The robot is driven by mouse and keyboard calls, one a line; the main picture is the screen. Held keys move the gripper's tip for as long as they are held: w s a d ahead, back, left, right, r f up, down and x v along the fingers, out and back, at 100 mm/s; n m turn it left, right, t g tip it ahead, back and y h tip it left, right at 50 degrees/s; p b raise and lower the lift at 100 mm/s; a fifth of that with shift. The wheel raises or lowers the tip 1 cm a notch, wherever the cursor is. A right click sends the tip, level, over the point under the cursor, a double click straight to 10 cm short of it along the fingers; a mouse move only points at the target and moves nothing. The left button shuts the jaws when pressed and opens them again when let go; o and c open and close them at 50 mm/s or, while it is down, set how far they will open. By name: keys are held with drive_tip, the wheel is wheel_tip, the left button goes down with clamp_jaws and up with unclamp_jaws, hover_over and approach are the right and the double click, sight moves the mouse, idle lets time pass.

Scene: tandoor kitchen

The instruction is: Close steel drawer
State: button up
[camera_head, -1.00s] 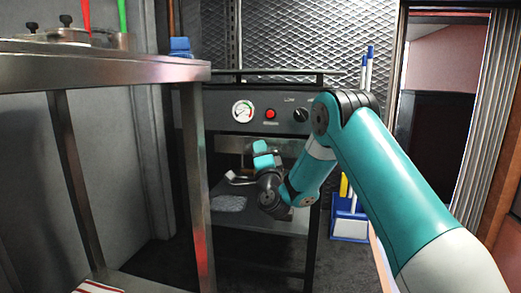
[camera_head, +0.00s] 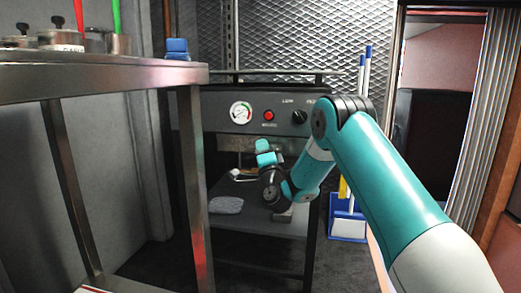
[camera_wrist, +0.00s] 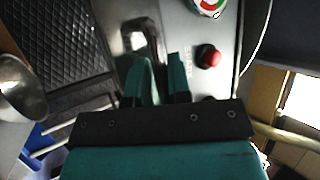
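A steel surface with a dark, handle-like loop (camera_wrist: 140,42) shows ahead of my fingers in the wrist view. It appears to be part of the steel drawer, but how far the drawer is out is hard to tell. In the head view, a bright steel strip (camera_head: 228,143) below the control panel may be its front, partly hidden by my arm. My gripper (camera_wrist: 164,72) shows two teal fingers with a narrow gap between them and nothing visible held. Contact with the steel cannot be made out. In the head view my gripper (camera_head: 265,152) is in front of the oven-like unit.
The control panel (camera_head: 216,109) has a gauge, a red button (camera_head: 269,115) and a black knob (camera_head: 299,117). A steel table (camera_head: 100,83) with pots stands left. A lower shelf (camera_head: 262,220) holds a grey pad (camera_head: 228,206). A blue dustpan (camera_head: 348,224) stands right.

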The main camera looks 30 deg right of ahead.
drive_tip(key=shift+d+f, duration=0.1)
drive_tip(key=shift+s+f+b, duration=0.35)
drive_tip(key=shift+f+b, duration=0.05)
drive_tip(key=shift+b, duration=0.45)
drive_tip(key=b+v, duration=0.5)
drive_tip(key=v, duration=1.1)
drive_tip(key=shift+s+a+b, duration=0.2)
drive_tip(key=shift+a+b, duration=0.05)
drive_tip(key=shift+b, duration=0.1)
